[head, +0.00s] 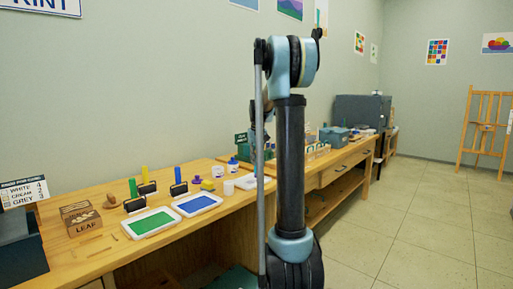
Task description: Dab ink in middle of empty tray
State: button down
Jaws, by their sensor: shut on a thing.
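A white tray (246,184) lies on the wooden bench, partly hidden behind my arm; the part I see looks bare. A tray of green ink (152,222) and a tray of blue ink (198,205) lie to its left. My gripper (257,150) hangs over the bench near the white tray, mostly hidden behind my own arm. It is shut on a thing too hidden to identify. I cannot tell whether that thing touches the tray.
Rollers with green (133,188), yellow (145,174) and blue (178,174) handles stand behind the inked trays. A white cup (228,187), a yellow block (207,185) and a small jar (232,165) are close by. A wooden LEAF box (81,219) is at left.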

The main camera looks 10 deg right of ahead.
jog(key=shift+r, duration=3.5)
jog(key=shift+s, duration=0.1)
